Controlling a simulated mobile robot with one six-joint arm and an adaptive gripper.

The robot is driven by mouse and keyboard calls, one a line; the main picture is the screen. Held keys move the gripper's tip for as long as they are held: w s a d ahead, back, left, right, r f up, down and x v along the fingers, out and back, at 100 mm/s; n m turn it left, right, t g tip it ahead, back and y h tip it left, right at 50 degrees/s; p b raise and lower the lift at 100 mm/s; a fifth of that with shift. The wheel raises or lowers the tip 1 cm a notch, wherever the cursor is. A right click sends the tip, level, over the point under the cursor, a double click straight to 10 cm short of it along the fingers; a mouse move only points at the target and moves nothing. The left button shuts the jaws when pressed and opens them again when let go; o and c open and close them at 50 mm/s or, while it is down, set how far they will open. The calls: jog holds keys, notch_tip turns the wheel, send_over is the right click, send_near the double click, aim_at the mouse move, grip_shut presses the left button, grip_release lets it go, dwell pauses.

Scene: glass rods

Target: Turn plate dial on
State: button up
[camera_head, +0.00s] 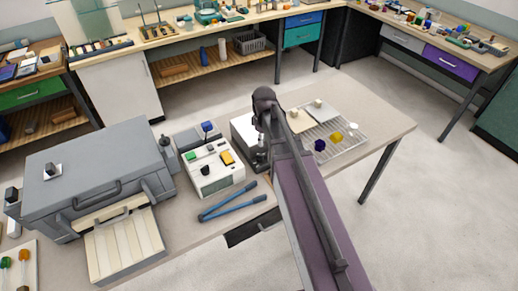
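A box with a white top and dark sides (241,131), possibly the plate, stands on the middle table. My arm covers its right part, and I cannot make out a dial on it. To its left is a white control box (225,178) with a green button, a yellow button and a dark round knob (205,170) on its front side. I cannot tell which part is the plate dial. My gripper (259,163) points down at the front of the white-topped box, largely hidden by my arm. Whether it touches anything, or is open or shut, does not show.
Blue-handled tongs (232,208) lie in front of the control box. A large grey lidded furnace-like box (95,170) with an open ribbed tray stands left. A wire rack (345,145) with small coloured blocks lies right. The table's right end is bare.

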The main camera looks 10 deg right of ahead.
aim_at(260, 155)
jog(key=w+n, duration=0.1)
jog(key=w+r, duration=0.1)
jog(key=w+r+n+p, duration=0.1)
jog(key=shift+w+a+n, duration=0.1)
jog(key=shift+w+n, duration=0.2)
jog(key=shift+f, duration=0.3)
notch_tip(260, 155, down, 13)
jog(key=b, duration=1.3)
jog(key=shift+f+b, duration=0.15)
jog(key=shift+b, duration=0.15)
grip_shut()
jog(key=shift+a, duration=0.15)
